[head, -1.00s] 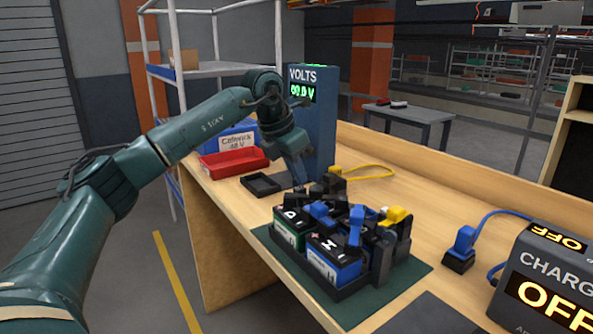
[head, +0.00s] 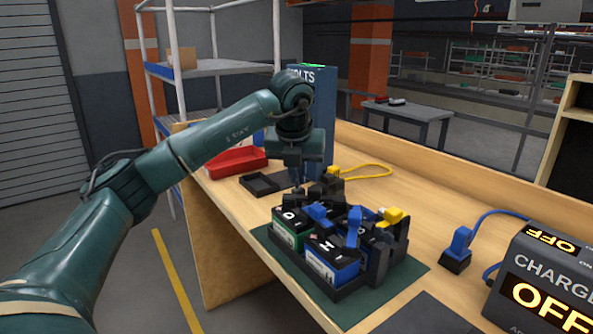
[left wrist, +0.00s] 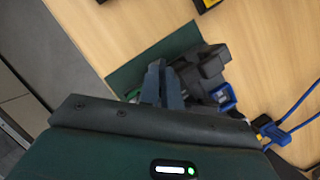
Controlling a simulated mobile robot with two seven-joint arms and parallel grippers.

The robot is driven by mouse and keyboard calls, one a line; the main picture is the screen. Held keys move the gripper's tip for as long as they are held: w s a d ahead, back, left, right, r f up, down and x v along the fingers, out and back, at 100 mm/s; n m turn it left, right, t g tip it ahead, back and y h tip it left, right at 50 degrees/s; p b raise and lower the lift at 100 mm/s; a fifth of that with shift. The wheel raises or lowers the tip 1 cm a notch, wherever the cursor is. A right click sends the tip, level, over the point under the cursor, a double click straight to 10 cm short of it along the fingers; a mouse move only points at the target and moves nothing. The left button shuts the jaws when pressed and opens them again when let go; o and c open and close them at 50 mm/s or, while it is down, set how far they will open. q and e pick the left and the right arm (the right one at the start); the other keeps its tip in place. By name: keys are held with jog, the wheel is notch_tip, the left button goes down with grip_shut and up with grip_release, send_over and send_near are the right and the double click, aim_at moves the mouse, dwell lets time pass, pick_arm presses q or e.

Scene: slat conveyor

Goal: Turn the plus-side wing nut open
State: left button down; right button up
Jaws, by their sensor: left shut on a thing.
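My left gripper (head: 298,188) points down at the back corner of the black battery rack (head: 350,290), behind the batteries. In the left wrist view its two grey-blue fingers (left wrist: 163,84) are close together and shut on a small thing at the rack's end. The fingers and the black parts hide most of that thing; by its place it is the plus-side wing nut. The rack holds a green-sided battery (head: 287,238) and a blue-sided battery (head: 333,268), with blue pieces (head: 354,226) on top. My right gripper is not in view.
A yellow connector (head: 393,216) sits at the rack's right. A blue plug (head: 459,243) and the charger (head: 540,280), reading OFF, stand farther right. A red bin (head: 238,161), a black tray (head: 261,185) and the blue volts meter (head: 322,120) are behind. A yellow cable (head: 370,170) lies on the bench.

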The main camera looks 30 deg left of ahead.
pick_arm(q)
jog(key=n, duration=0.2)
jog(key=n+g+y, duration=0.1)
jog(key=n, duration=0.1)
jog(key=shift+w+d+n+y+p, duration=0.1)
jog(key=shift+d+n+y+p, duration=0.1)
jog(key=shift+n+y+p, duration=0.15)
jog(key=n+g, duration=0.1)
jog(key=n, duration=0.3)
jog(key=shift+w+y+p, duration=0.15)
jog(key=shift+y+p, duration=0.2)
jog(key=shift+p, duration=0.05)
jog(key=shift+n, duration=0.25)
jog(key=c, duration=1.6)
grip_release()
jog(key=shift+g, duration=0.3)
jog(key=shift+r, duration=0.1)
